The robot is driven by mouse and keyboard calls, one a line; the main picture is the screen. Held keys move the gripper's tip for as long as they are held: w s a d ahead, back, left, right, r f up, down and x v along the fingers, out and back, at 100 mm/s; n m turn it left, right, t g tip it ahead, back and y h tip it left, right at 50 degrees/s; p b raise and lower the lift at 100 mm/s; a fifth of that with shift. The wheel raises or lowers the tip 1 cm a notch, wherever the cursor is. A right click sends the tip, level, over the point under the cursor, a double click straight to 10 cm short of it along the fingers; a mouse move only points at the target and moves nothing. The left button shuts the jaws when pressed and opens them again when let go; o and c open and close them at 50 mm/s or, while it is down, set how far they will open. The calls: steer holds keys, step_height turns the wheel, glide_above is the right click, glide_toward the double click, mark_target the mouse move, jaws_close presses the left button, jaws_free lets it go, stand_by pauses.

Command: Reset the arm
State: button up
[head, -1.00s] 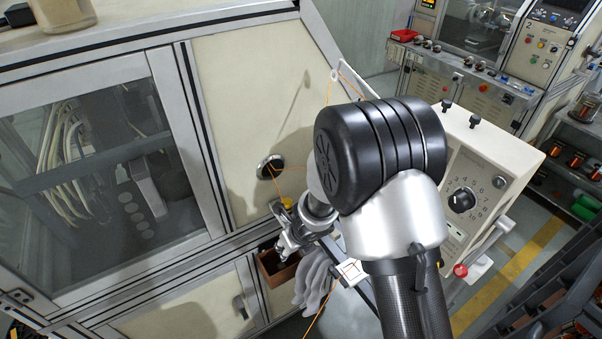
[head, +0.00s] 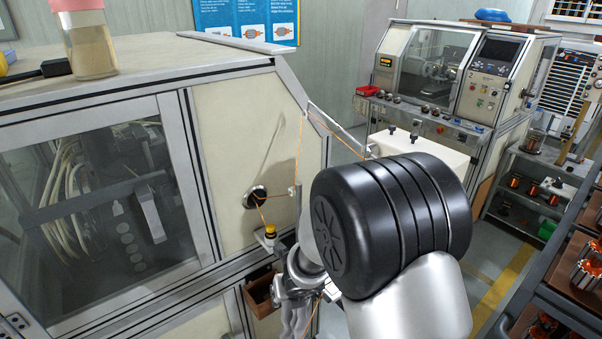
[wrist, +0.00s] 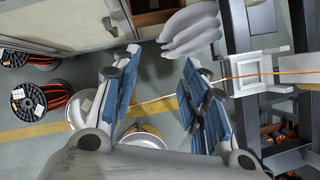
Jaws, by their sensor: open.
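In the wrist view my gripper (wrist: 160,95) is open, with its two blue-padded fingers spread apart. No object is held between them. An orange wire (wrist: 155,99) crosses the picture behind the gap and continues to a white square guide (wrist: 250,72) at the right. In the head view my black and silver arm fills the lower centre and hides most of the gripper beside the cream cabinet (head: 225,130). There, the orange wire (head: 299,150) runs from a round port (head: 256,197) up to a slim arm (head: 335,128) and down behind my arm.
A brown bin (head: 262,297) hangs on the cabinet's front, close to my gripper. Wire spools (wrist: 30,100) stand on the floor. A grey glove (wrist: 188,30) hangs above the fingers. Dark shelving (head: 545,290) stands at right. Another machine (head: 455,75) stands behind, past some open floor.

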steer(key=s+d+r+m+t+h+b, duration=0.1)
steer(key=s+d+r+m+h+b, duration=0.15)
steer(key=d+r+m, duration=0.55)
steer(key=s+d+r+m+t+h+b, duration=0.1)
steer(key=s+d+r+m+h+b, duration=0.15)
steer(key=d+r+m, duration=0.45)
steer(key=s+d+m+g+b, duration=0.1)
steer(key=s+d+m+b, duration=0.15)
steer(key=s+m, duration=0.4)
steer(key=s+d+m+g+b, duration=0.1)
steer(key=s+d+m, duration=0.2)
steer(key=s+m, duration=0.4)
steer(key=s+a+f+m+y+b, duration=0.2)
steer(key=s+a+m+y, duration=0.1)
steer(key=s+m, duration=0.6)
steer(key=shift+s+m+g, duration=0.3)
steer(key=shift+s+m, duration=0.1)
steer(key=shift+m, duration=0.25)
